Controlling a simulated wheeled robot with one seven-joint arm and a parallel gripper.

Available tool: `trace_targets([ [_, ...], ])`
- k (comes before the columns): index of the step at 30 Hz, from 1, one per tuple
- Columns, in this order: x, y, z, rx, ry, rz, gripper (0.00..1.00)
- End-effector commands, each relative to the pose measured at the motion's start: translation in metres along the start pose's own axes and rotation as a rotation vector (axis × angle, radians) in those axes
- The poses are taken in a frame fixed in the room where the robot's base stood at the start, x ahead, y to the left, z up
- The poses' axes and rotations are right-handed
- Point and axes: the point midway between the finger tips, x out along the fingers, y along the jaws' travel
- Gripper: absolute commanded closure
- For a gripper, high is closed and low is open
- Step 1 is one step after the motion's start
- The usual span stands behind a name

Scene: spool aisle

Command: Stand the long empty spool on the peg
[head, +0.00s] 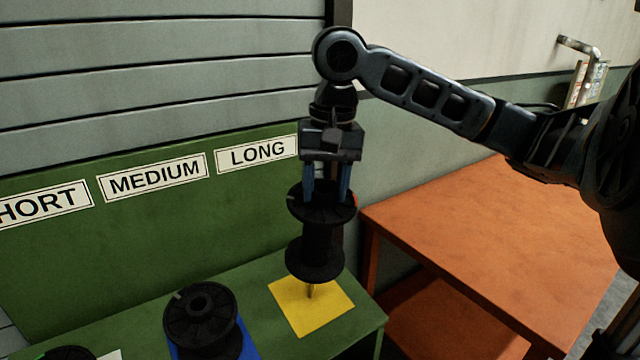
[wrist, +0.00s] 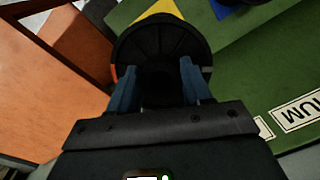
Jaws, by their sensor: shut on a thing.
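A black spool (head: 316,238) hangs upright from my gripper (head: 327,188), whose blue fingers are shut on its top part. In the head view it is above the yellow square (head: 336,308) under the LONG label. A thin peg (head: 310,290) shows just below the spool's lower flange; whether its tip is inside the spool's bore is hidden. In the wrist view the spool's top flange (wrist: 160,50) lies between and beyond the fingers (wrist: 160,85), and a corner of the yellow square (wrist: 160,9) shows past it.
Another black spool (head: 203,318) stands on a blue square left of the yellow one. Part of a further dark spool (head: 68,353) shows at the lower left edge. The green back panel (head: 130,230) rises behind. An orange table (head: 480,230) stands at the right with a bare top.

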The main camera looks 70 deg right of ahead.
Motion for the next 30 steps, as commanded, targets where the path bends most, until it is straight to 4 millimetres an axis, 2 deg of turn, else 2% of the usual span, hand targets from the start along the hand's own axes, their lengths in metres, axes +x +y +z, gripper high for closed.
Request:
trace_targets([
  [6,0.001,0.0,0.004,-0.006,-0.001,-0.001,1.0],
  [24,0.05,0.0,-0.002,-0.005,-0.002,0.0,1.0],
  [30,0.058,0.0,-0.004,-0.004,0.0,0.001,1.0],
])
